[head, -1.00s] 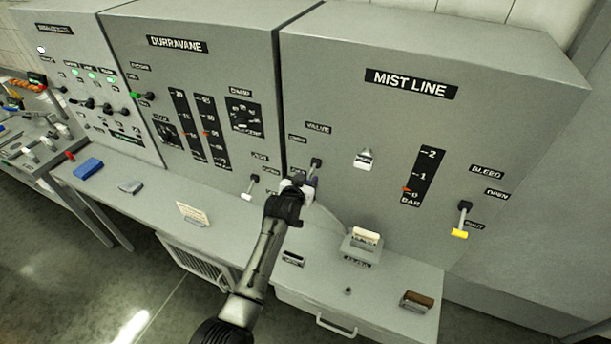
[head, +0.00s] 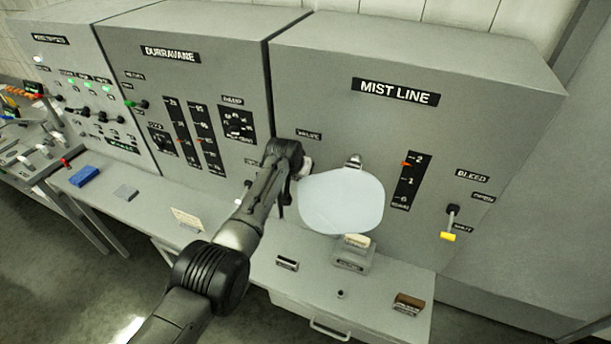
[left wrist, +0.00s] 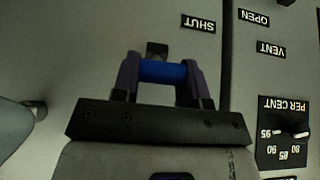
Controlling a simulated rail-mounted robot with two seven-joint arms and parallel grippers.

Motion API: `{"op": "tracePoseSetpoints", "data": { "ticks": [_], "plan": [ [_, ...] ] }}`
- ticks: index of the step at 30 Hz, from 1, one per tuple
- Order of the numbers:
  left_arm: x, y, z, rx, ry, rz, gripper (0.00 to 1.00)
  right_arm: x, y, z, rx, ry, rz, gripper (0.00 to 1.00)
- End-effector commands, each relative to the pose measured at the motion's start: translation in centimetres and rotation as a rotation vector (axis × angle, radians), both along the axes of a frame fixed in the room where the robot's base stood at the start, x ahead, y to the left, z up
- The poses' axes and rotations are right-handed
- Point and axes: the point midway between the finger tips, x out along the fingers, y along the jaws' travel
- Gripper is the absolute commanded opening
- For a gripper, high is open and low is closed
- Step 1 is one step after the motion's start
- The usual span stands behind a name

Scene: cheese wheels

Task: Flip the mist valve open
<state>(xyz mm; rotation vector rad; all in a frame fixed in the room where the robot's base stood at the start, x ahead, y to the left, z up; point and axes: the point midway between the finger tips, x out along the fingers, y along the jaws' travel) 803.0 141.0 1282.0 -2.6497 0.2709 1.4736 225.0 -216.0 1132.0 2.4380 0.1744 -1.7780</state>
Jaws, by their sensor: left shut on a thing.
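The mist valve is on the MIST LINE panel (head: 395,92), under its VALVE label (head: 308,135). In the head view my left gripper (head: 302,168) covers its lever. In the left wrist view, which is upside down, the fingers of my left gripper (left wrist: 163,85) are shut on the blue lever handle (left wrist: 163,72). The lever points up from its pivot (left wrist: 157,48), away from the SHUT label (left wrist: 198,23). A pale rounded patch like mist (head: 342,203) spreads below the nozzle (head: 354,161). My right gripper is not in view.
The bleed lever (head: 447,237) with a yellow handle hangs down at right. On the ledge are a small box (head: 352,256) under the patch, a card (head: 186,219), a blue block (head: 84,176) and a brown block (head: 408,303).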

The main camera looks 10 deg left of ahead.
Motion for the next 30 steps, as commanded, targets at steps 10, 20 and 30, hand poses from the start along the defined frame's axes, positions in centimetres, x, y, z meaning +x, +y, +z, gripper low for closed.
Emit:
{"op": "tracePoseSetpoints", "data": {
  "ticks": [10, 20, 30],
  "plan": [
    [-0.1, 1.45, 0.1, 0.011, 0.047, 0.016, 0.0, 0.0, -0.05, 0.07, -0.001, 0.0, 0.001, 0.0],
    [-0.12, 1.48, 0.02, 0.011, 0.049, 0.017, 0.0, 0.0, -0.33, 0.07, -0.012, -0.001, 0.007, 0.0],
    [-0.09, 1.46, 0.12, 0.011, 0.048, 0.017, 0.66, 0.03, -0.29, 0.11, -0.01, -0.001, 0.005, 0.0]
  ]
}}
